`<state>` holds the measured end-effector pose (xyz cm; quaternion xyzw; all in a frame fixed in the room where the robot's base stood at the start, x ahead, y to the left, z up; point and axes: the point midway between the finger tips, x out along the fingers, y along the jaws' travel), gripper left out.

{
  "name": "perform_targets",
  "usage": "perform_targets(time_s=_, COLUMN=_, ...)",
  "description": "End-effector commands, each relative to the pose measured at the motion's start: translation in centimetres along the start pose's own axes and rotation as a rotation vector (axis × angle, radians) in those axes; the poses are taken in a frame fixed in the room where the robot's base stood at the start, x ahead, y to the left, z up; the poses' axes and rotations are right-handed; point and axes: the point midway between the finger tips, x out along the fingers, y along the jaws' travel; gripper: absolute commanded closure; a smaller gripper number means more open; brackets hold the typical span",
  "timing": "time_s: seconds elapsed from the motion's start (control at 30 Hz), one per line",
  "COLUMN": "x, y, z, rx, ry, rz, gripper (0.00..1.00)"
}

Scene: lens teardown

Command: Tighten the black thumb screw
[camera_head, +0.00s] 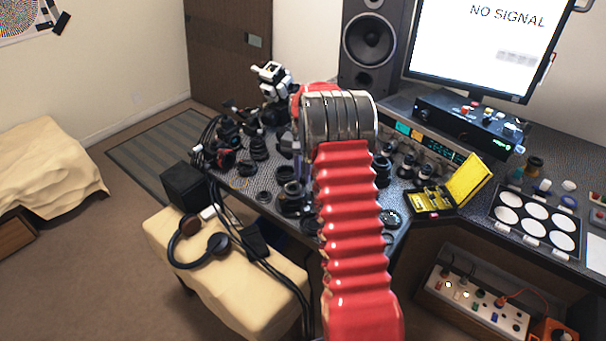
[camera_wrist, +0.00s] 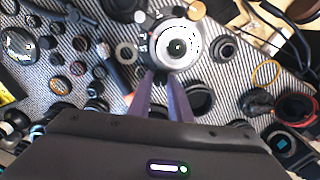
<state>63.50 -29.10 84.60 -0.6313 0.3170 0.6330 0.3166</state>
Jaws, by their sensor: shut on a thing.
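In the wrist view, the black thumb screw (camera_wrist: 160,76) is a small dark piece at the lower edge of a round device with a white graduated ring (camera_wrist: 190,48) and a dark centre. My gripper (camera_wrist: 161,82) has two purple fingers reaching up from the dark gripper body. Their tips are closed on the thumb screw, which is mostly hidden between them. In the head view, my red ribbed arm covers most of the work spot, and the thumb screw cannot be made out there.
Many lens parts and rings crowd the desk, including a dark ring (camera_wrist: 198,99) right of the fingers. In the head view, a yellow open case (camera_head: 466,181), a palette of white discs (camera_head: 535,222) and a monitor (camera_head: 478,45) stand to the right. Little desk is free.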

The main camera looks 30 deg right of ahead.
Motion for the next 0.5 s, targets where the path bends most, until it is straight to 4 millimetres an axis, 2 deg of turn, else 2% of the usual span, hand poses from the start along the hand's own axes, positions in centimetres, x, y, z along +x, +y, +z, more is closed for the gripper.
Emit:
perform_targets(time_s=0.27, x=-0.11, y=-0.34, z=0.02, rx=0.066, ry=0.005, rz=-0.005, gripper=1.0)
perform_targets(time_s=0.5, x=-0.12, y=-0.46, z=0.07, rx=0.212, ry=0.004, rz=-0.006, gripper=1.0)
